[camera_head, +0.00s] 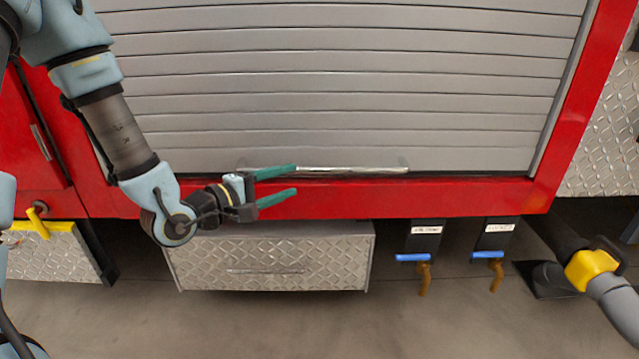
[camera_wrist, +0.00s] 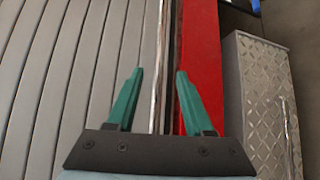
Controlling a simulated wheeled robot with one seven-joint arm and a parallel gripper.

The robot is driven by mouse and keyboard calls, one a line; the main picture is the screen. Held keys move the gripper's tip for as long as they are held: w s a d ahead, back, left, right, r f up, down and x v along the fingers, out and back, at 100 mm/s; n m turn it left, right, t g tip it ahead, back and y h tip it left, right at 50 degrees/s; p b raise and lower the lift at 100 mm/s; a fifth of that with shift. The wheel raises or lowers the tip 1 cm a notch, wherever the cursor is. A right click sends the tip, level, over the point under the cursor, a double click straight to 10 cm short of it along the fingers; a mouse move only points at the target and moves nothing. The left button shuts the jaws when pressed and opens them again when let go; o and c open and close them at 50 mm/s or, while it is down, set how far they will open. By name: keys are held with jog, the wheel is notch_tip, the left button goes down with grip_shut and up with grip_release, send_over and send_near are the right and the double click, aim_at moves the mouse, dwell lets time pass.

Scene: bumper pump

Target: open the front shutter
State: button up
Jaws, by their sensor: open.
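The front shutter (camera_head: 340,85) is a grey slatted roller door in a red frame, and it is down. A shiny metal bar handle (camera_head: 352,170) runs along its bottom edge, just above the red sill. My gripper (camera_head: 295,180) has green fingers and is open near the handle's left part. In the wrist view the handle (camera_wrist: 161,60) runs lengthwise between the two fingertips of my gripper (camera_wrist: 160,72), with shutter slats (camera_wrist: 70,70) on the left and the red sill (camera_wrist: 203,60) on the right. I cannot tell whether a finger touches the handle.
A diamond-plate box (camera_head: 270,262) hangs below the sill under my gripper. Two blue-handled valves (camera_head: 412,257) (camera_head: 487,254) sit to its right. A yellow-collared hose (camera_head: 590,268) is at the far right, a yellow lever (camera_head: 38,224) at the left.

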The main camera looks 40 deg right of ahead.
aim_at(315, 172)
jog(key=d, duration=0.3)
jog(key=d+f+b, duration=0.1)
jog(key=d, duration=0.2)
jog(key=w+d, duration=0.1)
jog(key=d, duration=0.3)
jog(key=shift+d+f+b, duration=0.1)
jog(key=shift+f+b, duration=0.05)
jog(key=shift+b, duration=0.15)
grip_shut()
dwell(1.0)
